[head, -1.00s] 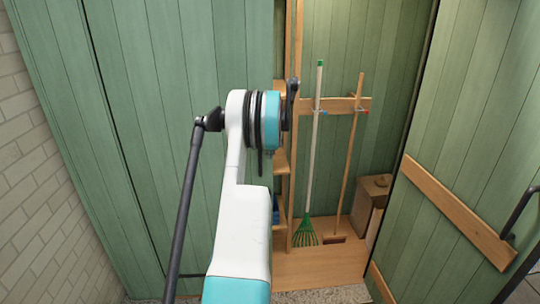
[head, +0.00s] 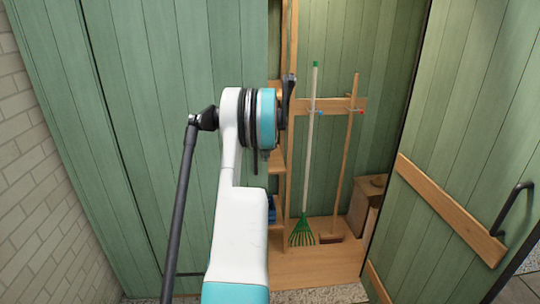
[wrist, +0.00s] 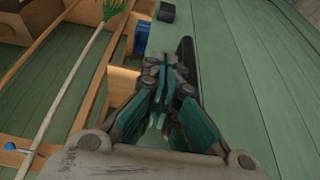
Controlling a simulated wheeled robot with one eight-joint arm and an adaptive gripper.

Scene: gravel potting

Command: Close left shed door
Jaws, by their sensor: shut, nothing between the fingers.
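The left shed door (head: 150,110) is a tall green plank panel on the left in the head view. Its right edge lies beside the wooden shelves, and the shed is open to its right. A green panel, seemingly this door, fills much of the wrist view (wrist: 235,60). My gripper (wrist: 163,72) is shut and empty in the wrist view, in front of the panel near its edge. A dark bar (wrist: 187,52) shows just beyond the fingers, partly hidden by them. Whether they touch it or the panel I cannot tell. In the head view my arm hides the gripper.
The right shed door (head: 455,130) stands open, with a wooden brace and a dark handle (head: 515,208). Inside are a green rake (head: 308,160), a broom (head: 347,150) and a wooden box (head: 366,192). A pale brick wall (head: 30,150) stands at far left.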

